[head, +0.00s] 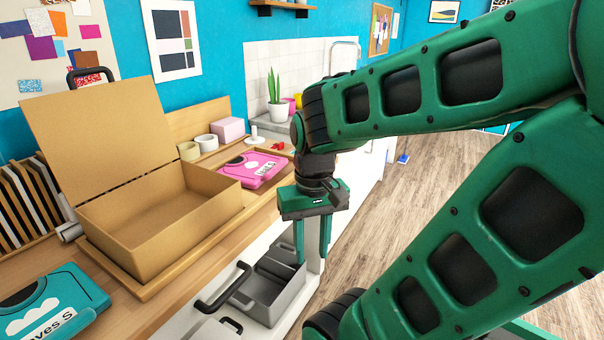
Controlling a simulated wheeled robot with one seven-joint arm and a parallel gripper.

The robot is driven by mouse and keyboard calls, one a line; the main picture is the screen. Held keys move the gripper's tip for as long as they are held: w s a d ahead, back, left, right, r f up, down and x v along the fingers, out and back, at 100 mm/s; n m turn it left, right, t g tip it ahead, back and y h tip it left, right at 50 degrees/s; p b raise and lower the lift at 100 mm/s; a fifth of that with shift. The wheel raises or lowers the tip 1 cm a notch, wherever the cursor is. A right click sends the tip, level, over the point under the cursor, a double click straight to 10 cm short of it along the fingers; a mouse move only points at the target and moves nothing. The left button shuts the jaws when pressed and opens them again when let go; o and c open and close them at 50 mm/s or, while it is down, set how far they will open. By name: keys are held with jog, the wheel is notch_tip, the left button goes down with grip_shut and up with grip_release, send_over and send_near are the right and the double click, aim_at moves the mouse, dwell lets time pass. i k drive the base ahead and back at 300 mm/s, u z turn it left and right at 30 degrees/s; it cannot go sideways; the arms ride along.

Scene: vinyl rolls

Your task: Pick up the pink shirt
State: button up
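The pink shirt (255,168) is a flat, folded pink bundle with a white label and a dark patch. It lies on the wooden counter, just right of the open cardboard box. My gripper (312,257) points down, to the right of the pink shirt in the picture, and appears beyond the counter's front edge. Its two green fingers are apart with nothing between them. It does not touch the shirt.
The open cardboard box (165,215) stands on a wooden tray, its lid raised. A teal folded shirt (75,288) lies at front left. White rolls (207,142) and a pink box (228,129) stand behind the pink shirt. A grey bin (268,300) is below the counter.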

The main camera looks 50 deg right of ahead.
aim_at(252, 168)
jog(key=z, duration=0.4)
jog(key=k, duration=0.85)
jog(key=z, duration=0.7)
jog(key=i, duration=1.45)
jog(key=u, duration=0.45)
